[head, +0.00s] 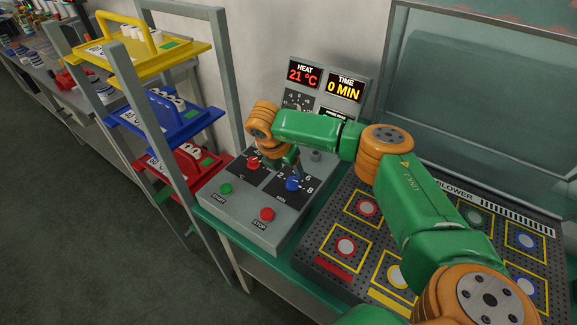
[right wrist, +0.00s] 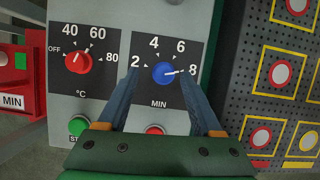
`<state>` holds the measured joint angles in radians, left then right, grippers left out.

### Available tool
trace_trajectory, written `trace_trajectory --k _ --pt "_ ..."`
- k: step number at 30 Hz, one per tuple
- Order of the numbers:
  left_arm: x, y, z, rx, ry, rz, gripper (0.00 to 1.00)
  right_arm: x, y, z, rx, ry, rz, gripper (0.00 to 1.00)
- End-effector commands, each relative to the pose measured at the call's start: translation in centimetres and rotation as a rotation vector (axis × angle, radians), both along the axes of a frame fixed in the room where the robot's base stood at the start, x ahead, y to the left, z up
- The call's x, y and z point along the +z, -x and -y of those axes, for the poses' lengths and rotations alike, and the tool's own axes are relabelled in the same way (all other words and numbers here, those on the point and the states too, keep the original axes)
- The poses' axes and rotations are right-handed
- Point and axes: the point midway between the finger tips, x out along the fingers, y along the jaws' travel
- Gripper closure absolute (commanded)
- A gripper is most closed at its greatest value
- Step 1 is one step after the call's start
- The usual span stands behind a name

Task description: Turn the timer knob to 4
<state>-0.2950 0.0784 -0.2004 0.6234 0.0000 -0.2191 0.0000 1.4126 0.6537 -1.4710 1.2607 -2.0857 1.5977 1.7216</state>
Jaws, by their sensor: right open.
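The blue timer knob (right wrist: 163,73) sits on a black dial plate marked 2, 4, 6, 8 and MIN in the right wrist view. Its white mark points right, toward the 8. The knob also shows in the head view (head: 293,184) on the grey control panel (head: 238,209). My right gripper (right wrist: 161,78) is open, with one finger on each side of the knob and a gap to it on both sides. In the head view the right gripper (head: 291,163) is just above the knob, partly hidden by its arm. The time display (head: 345,88) reads 0 MIN. My left gripper is out of view.
The red heat knob (right wrist: 78,60) is left of the timer knob. The green start button (head: 226,188) and red stop button (head: 267,214) are on the panel's front. A rack with yellow, blue and red trays (head: 180,168) stands left; a perforated plate (head: 330,225) lies right.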

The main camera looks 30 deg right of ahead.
Motion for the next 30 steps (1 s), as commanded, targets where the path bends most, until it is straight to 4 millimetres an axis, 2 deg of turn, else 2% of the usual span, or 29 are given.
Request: trace_trajectory --k 1,7,10,16,17,21,24,30 --pt "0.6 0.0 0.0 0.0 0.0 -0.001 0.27 -0.7 0.0 0.3 -0.001 -0.001 -0.005 0.33" --pt "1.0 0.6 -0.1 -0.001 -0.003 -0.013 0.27 -4.1 -0.6 1.4 0.001 -0.004 -0.004 0.33" --pt "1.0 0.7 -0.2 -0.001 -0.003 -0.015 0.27 -4.8 -0.8 1.6 0.004 -0.004 -0.004 0.33" --pt "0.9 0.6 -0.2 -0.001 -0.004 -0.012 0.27 -5.0 -0.8 1.6 0.005 -0.006 -0.001 0.33" --pt "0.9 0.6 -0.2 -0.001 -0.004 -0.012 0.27 -5.0 -0.8 1.6 0.005 -0.006 -0.001 0.39" --pt "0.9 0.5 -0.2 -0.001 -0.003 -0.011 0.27 -4.9 -0.8 1.6 0.005 -0.006 -0.001 0.76" --pt "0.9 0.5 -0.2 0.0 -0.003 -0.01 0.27 -4.9 -0.8 1.6 0.005 -0.007 -0.002 1.0" --pt "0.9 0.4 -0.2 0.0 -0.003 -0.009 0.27 -4.9 -0.8 1.6 0.01 -0.007 -0.002 1.0"
